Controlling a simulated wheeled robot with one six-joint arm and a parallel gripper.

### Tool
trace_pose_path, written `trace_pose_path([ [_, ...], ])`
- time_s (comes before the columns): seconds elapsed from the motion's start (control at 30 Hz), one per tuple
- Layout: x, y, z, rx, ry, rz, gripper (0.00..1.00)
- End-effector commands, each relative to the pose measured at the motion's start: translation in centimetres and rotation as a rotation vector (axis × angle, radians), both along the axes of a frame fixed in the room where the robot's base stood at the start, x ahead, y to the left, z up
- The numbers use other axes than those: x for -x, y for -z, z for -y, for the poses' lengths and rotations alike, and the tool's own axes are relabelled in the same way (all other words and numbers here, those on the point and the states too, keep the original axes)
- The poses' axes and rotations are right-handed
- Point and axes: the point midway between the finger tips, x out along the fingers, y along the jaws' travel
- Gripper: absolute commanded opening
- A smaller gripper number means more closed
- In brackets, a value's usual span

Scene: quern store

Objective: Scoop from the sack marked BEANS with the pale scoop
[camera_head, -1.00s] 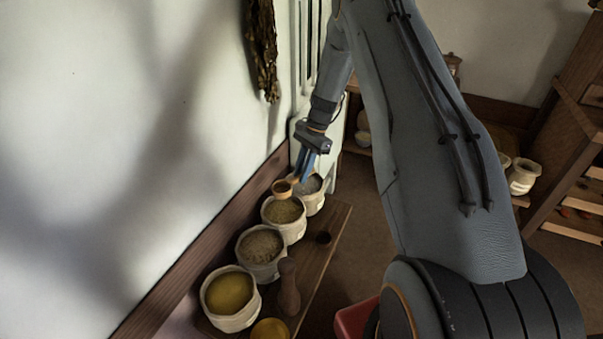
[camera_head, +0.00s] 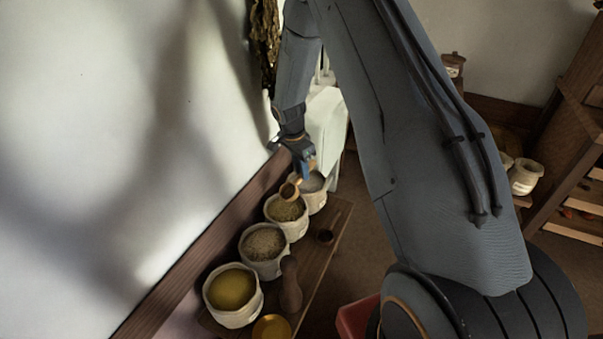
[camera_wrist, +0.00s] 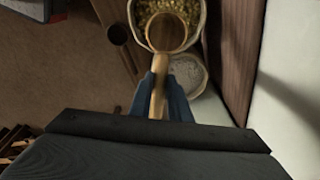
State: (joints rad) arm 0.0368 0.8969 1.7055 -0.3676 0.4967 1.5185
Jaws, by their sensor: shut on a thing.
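My gripper (camera_head: 308,168) is shut on the handle of the pale wooden scoop (camera_head: 289,191). In the wrist view, the scoop (camera_wrist: 167,33) points away from the fingers (camera_wrist: 160,88), and its bowl looks empty. The bowl is over or near the rim of a sack of greenish grains (camera_head: 286,209); I cannot tell whether it touches them. The row also has a sack with pale contents (camera_head: 314,183) behind, a brownish one (camera_head: 263,244) and a yellow one (camera_head: 231,290) in front. The sack markings are too small to read, so I cannot tell which says BEANS.
A dark scoop or cup (camera_head: 325,237) lies on the wooden bench (camera_head: 318,262) right of the sacks. A brown pestle-like thing (camera_head: 290,285) and a yellow round thing (camera_head: 272,328) are near the front. The white wall (camera_head: 110,170) is close on the left.

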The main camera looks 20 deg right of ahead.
Motion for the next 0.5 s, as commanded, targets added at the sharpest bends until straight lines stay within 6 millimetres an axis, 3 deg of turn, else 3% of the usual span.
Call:
trace_pose_path([
  [0.5, 0.03, -0.01, -0.39, 0.117, -0.003, 0.040, 0.00],
])
